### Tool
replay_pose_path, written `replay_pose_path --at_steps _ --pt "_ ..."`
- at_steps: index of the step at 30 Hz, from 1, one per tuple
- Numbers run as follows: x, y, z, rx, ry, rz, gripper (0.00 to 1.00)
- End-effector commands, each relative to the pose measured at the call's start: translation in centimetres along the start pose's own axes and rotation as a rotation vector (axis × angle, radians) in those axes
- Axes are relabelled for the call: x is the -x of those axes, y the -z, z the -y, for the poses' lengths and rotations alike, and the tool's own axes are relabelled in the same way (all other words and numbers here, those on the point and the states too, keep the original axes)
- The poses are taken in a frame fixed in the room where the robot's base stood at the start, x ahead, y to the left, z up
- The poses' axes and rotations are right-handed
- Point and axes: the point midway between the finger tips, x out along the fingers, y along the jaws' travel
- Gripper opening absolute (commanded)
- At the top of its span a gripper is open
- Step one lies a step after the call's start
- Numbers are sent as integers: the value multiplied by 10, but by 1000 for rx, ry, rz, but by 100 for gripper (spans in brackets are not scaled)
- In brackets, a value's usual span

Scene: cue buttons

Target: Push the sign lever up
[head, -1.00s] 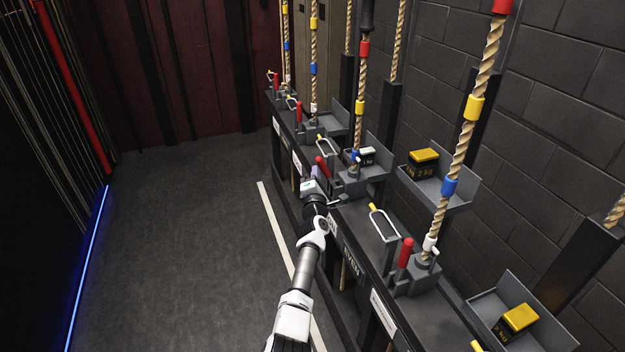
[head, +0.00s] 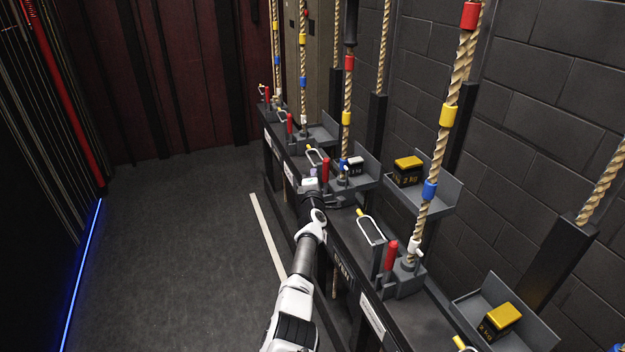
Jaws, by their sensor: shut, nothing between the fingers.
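Several red-handled levers stand along the dark rail in the head view. The lever by my gripper (head: 311,184), which I take to be the sign lever (head: 326,170), stands about upright, like the others. My gripper is just left of this lever and low beside its handle; whether they touch I cannot tell. The gripper is small here and its fingers are partly hidden, but it looks shut and empty. The label for this lever is hidden or too small to read.
A nearer red lever (head: 390,255) and a wire loop with a yellow end (head: 370,227) stand to the right. Ropes with coloured bands rise from the rail. Trays hold weights, such as a yellow-topped one (head: 408,170). The floor (head: 180,230) left of the rail is clear.

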Motion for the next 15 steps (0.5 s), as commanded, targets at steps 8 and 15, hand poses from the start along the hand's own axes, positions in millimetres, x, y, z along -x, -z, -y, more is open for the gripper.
replay_pose_path --at_steps 8,15 --pt "-10 -9 -3 -3 0 2 0" --pt "-16 -15 -3 -1 0 1 0"
